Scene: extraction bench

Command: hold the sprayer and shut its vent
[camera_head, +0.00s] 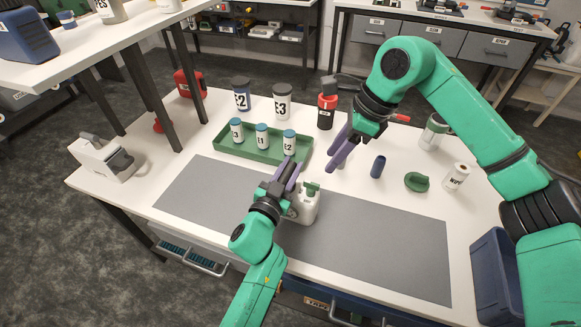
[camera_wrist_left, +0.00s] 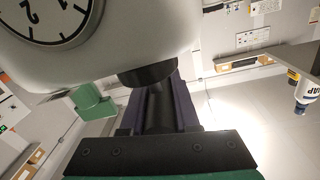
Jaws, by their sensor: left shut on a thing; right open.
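The sprayer (camera_head: 305,206) is a small white body with a green piece on top (camera_head: 313,188), standing on the grey mat in the head view. In the left wrist view its white body (camera_wrist_left: 140,30) fills the top, with a dial (camera_wrist_left: 45,15) and the green piece (camera_wrist_left: 92,103) beside it. My left gripper (camera_head: 287,177) is shut on a black stub (camera_wrist_left: 150,75) of the sprayer. My right gripper (camera_head: 340,150) is open and empty above the bench, behind and right of the sprayer. I cannot tell which part is the vent or how it is set.
A green tray (camera_head: 222,148) with several small blue-capped bottles lies behind the left gripper. A blue cylinder (camera_head: 378,166) and green object (camera_head: 417,182) are right. The grey mat (camera_head: 390,260) is clear at right.

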